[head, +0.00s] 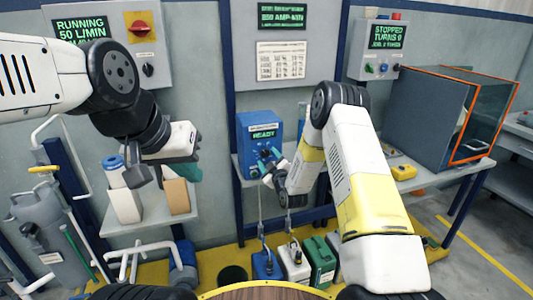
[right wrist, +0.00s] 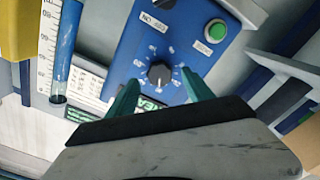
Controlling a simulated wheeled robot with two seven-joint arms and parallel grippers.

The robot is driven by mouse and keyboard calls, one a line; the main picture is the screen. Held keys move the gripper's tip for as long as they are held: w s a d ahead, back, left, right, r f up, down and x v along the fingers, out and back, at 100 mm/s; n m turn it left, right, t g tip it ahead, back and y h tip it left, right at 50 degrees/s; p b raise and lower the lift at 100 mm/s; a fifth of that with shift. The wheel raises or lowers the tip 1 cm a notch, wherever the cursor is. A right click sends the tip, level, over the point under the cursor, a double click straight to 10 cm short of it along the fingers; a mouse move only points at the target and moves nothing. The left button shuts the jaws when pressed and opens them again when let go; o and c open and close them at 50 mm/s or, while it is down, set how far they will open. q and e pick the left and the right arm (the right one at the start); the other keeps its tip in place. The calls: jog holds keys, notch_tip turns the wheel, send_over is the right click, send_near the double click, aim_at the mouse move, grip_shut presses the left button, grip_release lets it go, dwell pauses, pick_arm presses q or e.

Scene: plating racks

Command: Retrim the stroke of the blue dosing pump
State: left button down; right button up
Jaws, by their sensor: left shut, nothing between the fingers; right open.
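The blue dosing pump (head: 258,131) stands on a shelf against the wall, its small display reading READY. In the right wrist view its blue face (right wrist: 140,45) shows a black knob (right wrist: 159,74) with a white pointer and a numbered scale, and a round green button (right wrist: 215,31). My right gripper (head: 266,160) is at the pump's front. Its teal fingers (right wrist: 162,92) are open, one to each side just short of the knob, and nothing is between them. Part of the display is hidden behind the gripper. My left gripper (head: 192,173) is shut and empty, away from the pump.
A wall panel (head: 80,28) reads RUNNING, another box (head: 385,60) reads STOPPED. Several jugs (head: 320,258) stand on the floor below the pump. An orange-edged enclosure (head: 420,115) is on the right bench. A graduated tube (right wrist: 66,50) hangs beside the pump.

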aim_at(265, 153)
jog(key=shift+x, duration=1.35)
grip_shut()
jog(key=shift+m, duration=0.3)
jog(key=m, duration=1.2)
